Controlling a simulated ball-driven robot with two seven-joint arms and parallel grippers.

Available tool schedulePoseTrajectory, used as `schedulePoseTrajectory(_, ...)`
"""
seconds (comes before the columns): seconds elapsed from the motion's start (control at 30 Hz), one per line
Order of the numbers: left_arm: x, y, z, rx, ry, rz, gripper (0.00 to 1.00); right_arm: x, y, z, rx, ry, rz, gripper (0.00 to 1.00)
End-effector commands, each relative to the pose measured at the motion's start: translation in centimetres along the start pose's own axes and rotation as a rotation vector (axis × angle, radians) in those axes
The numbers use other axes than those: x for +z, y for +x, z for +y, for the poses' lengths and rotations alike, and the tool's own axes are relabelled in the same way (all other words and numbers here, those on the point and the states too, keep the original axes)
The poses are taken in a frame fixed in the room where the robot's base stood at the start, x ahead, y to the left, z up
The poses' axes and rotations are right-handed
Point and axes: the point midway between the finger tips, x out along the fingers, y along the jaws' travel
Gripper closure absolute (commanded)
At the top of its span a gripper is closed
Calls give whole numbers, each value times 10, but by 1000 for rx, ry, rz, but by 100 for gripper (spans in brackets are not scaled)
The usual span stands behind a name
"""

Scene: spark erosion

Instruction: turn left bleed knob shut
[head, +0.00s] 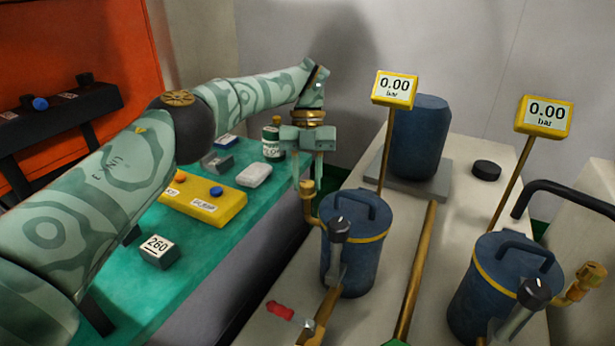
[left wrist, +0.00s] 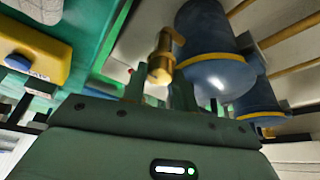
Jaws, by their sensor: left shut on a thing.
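The left bleed knob (head: 306,187) is a brass fitting on a bent brass pipe at the left side of the left blue canister (head: 347,272). My left gripper (head: 308,178) reaches down over it from above, its two fingers shut on the knob. In the left wrist view the brass knob (left wrist: 162,58) shows between the two finger tips, with the blue canister (left wrist: 222,76) close on the right. The fingers hide part of the knob in the head view. A yellow gauge (head: 394,88) behind the canister reads 0.00 bar. My right gripper is not in view.
A green bench (head: 205,265) at the left carries a yellow button box (head: 203,200), a bottle (head: 272,140) and small blocks.

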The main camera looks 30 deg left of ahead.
Motion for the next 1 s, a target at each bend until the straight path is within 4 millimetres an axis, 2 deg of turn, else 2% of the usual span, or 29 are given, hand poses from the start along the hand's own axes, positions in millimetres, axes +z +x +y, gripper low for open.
schedulePoseTrajectory(0.2,0,-1,0,-1,2,-3,94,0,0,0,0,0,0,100)
schedulePoseTrajectory(0.23,0,-1,0,-1,2,-3,63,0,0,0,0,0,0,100)
schedulePoseTrajectory(0.3,0,-1,0,-1,1,-2,49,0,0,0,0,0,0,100)
schedulePoseTrajectory(0.57,0,-1,0,-1,0,-1,49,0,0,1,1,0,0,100)
schedulePoseTrajectory(0.67,-3,-7,0,-1,1,-3,49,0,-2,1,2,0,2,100)
schedulePoseTrajectory(0.77,-9,-23,-1,-1,1,-6,49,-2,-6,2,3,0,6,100)
schedulePoseTrajectory(0.83,-19,-39,0,-2,3,-6,49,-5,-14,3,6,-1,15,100)
schedulePoseTrajectory(1.0,-65,-66,4,-5,8,-8,49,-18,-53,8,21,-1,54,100)
